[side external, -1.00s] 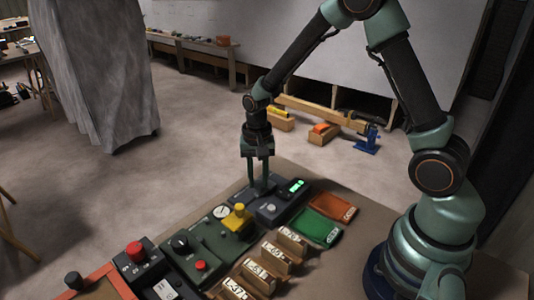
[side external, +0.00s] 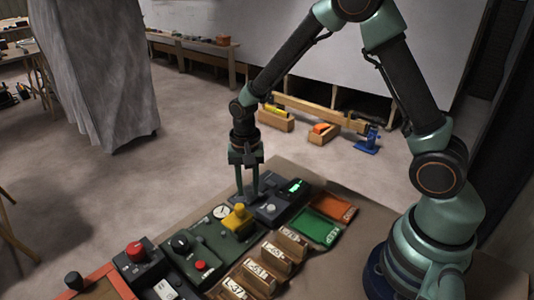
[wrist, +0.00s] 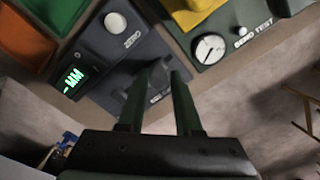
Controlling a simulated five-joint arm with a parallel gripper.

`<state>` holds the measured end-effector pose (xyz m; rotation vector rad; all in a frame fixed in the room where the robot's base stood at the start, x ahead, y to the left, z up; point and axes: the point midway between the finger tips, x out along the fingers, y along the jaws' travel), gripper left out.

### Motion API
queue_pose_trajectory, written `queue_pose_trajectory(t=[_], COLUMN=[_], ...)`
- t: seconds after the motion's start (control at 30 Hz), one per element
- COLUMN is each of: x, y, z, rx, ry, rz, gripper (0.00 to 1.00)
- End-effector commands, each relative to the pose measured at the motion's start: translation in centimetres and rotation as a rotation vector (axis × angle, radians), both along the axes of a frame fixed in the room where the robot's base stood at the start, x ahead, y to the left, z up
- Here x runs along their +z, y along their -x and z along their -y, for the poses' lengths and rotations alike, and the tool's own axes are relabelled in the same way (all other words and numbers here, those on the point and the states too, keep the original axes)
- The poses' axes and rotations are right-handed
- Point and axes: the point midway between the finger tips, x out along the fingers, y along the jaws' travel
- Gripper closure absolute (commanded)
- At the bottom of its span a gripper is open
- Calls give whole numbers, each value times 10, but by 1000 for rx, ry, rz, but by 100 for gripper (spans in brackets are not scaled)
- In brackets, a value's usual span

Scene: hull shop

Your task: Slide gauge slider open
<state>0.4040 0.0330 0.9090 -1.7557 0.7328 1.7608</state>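The gauge (side external: 270,208) is a dark grey unit with a lit green display, at the far end of the panel row in the side view. In the wrist view the gauge (wrist: 120,58) shows the display reading MM and a round white button marked ZERO. A small dark upright piece (wrist: 160,72), which looks like the slider, stands at its end. My gripper (side external: 247,198) points down at the gauge's left end. In the wrist view my gripper's fingers (wrist: 160,80) are apart, with the dark piece between their tips. I cannot tell whether they touch it.
Green (side external: 316,228) and orange (side external: 335,207) trays lie to the right. Several labelled wooden blocks (side external: 277,258) stand in front.

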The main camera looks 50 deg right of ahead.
Motion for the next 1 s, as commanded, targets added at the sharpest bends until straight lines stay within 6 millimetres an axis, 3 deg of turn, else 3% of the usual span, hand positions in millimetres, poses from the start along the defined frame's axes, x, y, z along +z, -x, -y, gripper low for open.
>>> queue_pose_trajectory(t=[0.03,0.07,0.47,1.0], x=[1,1,5,101], y=[-1,-1,-1,-2], z=[-3,-3,-2,-2], rx=[8,8,4,5], ry=[0,-1,0,-1], rz=[4,5,4,9], gripper=[48,41,41,41])
